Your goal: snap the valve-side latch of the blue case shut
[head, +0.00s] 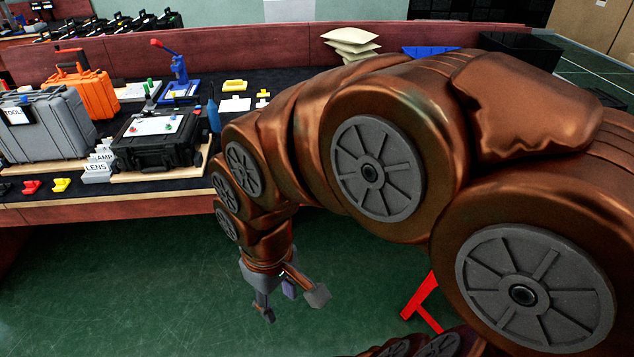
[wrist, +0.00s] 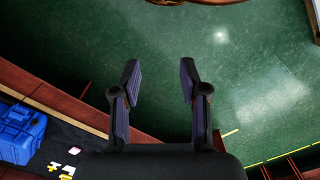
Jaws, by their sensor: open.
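A blue case (wrist: 20,133) lies on the black-covered bench at the left edge of the wrist view, partly cut off. Its latches, and which side is the valve side, are too small to make out. In the head view a blue shape (head: 430,52) shows behind my arm; I cannot tell whether it is the same case. My gripper (head: 292,303) hangs over the green floor in front of the bench, well apart from the case. In the wrist view my gripper (wrist: 160,78) has its two fingers spread with nothing between them.
A grey case (head: 45,125), an orange case (head: 82,92) and a black case (head: 158,138) stand on the bench at left. Small white and yellow parts (head: 235,103) lie farther right. A red stand (head: 422,303) is on the floor. The floor below my gripper is clear.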

